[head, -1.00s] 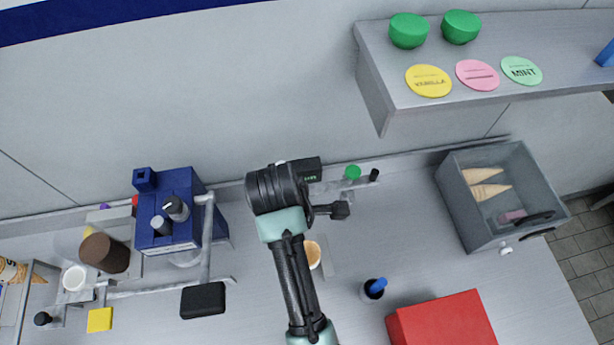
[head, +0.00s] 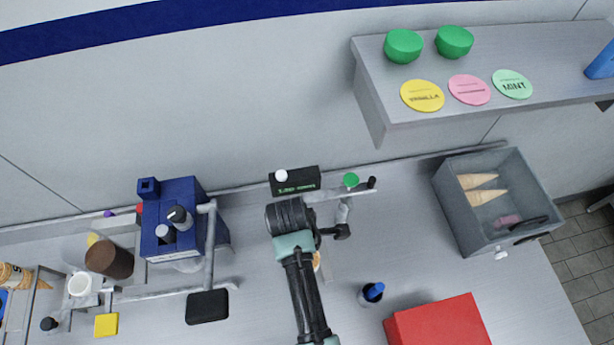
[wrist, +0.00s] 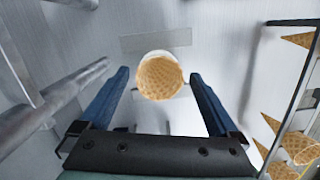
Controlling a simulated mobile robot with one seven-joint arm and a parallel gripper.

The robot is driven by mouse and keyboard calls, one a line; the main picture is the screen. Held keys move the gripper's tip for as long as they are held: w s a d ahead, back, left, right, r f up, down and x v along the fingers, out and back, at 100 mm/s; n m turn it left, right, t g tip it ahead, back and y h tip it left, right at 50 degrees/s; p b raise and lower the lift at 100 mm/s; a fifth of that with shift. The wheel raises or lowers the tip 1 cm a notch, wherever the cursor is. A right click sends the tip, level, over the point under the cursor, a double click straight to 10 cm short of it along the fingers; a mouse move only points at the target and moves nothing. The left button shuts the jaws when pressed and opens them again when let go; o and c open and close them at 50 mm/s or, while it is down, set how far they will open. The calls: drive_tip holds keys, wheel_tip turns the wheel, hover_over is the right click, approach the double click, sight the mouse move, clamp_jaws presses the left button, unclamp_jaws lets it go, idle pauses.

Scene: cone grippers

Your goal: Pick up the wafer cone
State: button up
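A wafer cone (wrist: 160,78) shows in the wrist view as a round, waffle-patterned shape with a pale upper rim. It lies between the two blue fingers of my gripper (wrist: 160,73), with a gap on each side. The gripper is open and nothing is held. In the head view a small tan piece (head: 317,261) shows beside my forearm, mostly hidden by it. My gripper's fingers are hidden there behind my wrist. More waffle cones (wrist: 298,147) stand in a rack at the right of the wrist view.
A grey bin (head: 453,210) with two cones stands at the right. A red box (head: 440,322) and a dark cup (head: 370,295) are at the front. A blue machine (head: 175,215) stands left, with grey bars (wrist: 60,95) near my left finger. A shelf (head: 375,105) overhangs the back right.

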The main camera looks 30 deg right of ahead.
drive_tip(key=c, duration=0.7)
